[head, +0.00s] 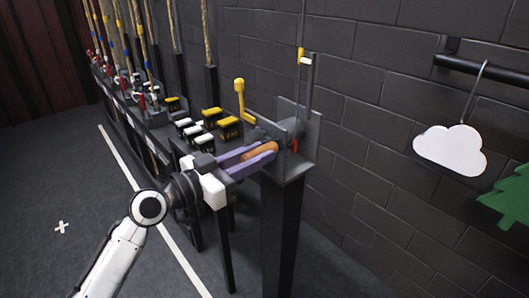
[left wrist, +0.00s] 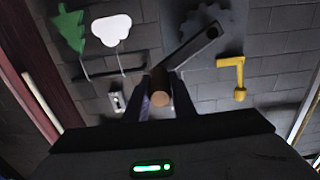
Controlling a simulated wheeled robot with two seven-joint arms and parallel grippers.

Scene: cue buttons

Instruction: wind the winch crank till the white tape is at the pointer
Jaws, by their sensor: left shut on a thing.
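The winch (head: 299,126) stands on a dark post against the brick wall. Its crank has a grey arm (left wrist: 190,46) and a wooden handle (head: 262,151), which also shows in the left wrist view (left wrist: 161,98). My left gripper (head: 255,154) is shut on the handle, its purple fingers on either side of it. A thin line rises above the winch. A small white and yellow mark (head: 304,57) sits by the line near the upright's top; I cannot tell tape from pointer there. A small red piece (head: 294,146) is on the winch's front. My right gripper is out of view.
A yellow lever (head: 239,97) stands just left of the winch. Black blocks with yellow and white tops (head: 209,117) sit on the bench behind. A white cloud (head: 450,149) and a green tree (head: 508,198) hang at the right.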

